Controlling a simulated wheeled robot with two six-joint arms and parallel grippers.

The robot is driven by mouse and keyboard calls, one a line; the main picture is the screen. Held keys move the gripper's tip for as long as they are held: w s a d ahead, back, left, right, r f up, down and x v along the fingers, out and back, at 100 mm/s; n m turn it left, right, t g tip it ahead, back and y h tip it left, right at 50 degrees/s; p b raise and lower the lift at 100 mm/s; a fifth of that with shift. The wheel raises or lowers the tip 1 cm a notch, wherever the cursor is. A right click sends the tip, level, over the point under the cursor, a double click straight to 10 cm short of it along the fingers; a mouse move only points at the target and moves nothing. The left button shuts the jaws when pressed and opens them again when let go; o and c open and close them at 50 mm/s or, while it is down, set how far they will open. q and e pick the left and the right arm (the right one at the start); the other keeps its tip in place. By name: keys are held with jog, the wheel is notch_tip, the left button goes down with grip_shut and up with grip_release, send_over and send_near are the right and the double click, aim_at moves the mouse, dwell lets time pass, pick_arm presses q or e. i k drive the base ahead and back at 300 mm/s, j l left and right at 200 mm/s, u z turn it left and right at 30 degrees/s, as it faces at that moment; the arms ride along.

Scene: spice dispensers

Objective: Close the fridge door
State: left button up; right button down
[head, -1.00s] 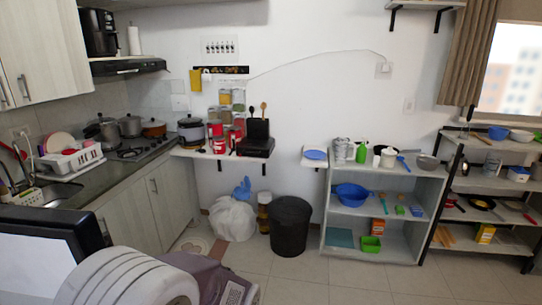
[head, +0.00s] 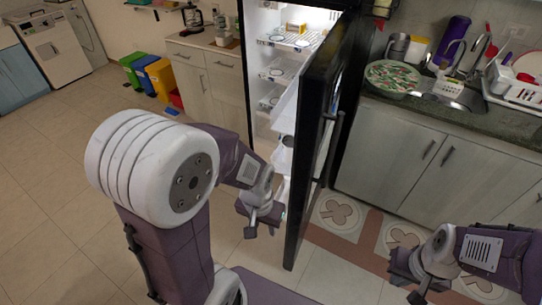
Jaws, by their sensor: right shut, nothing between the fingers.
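The fridge (head: 245,75) stands at the back centre, with its lit white interior and shelves showing. Its tall black door (head: 316,120) is open and swung out towards me, seen nearly edge-on. The door's dark handle (head: 331,145) is on the right-hand face. My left gripper (head: 262,222) is on the inner side of the door, just left of its lower part. I cannot tell whether it touches the door or how far its fingers are apart. My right gripper (head: 410,284) is shut and empty, low on the right, apart from the door on its outer side.
Right of the door is a counter (head: 430,115) with a sink, a patterned bowl (head: 393,78) and a dish rack. Cabinets (head: 400,150) lie below it, with a patterned mat (head: 340,215) on the floor. Coloured bins (head: 160,78) stand at the back left. The left floor is clear.

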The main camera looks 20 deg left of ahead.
aim_at(303, 107)
jog(key=i+l+u, duration=0.1)
jog(key=l+u, duration=0.3)
jog(key=l, duration=0.15)
jog(key=l+u, duration=0.4)
jog(key=i+l+z, duration=0.15)
jog(key=l, duration=0.15)
jog(key=i+l+z, duration=0.1)
jog(key=l, duration=0.25)
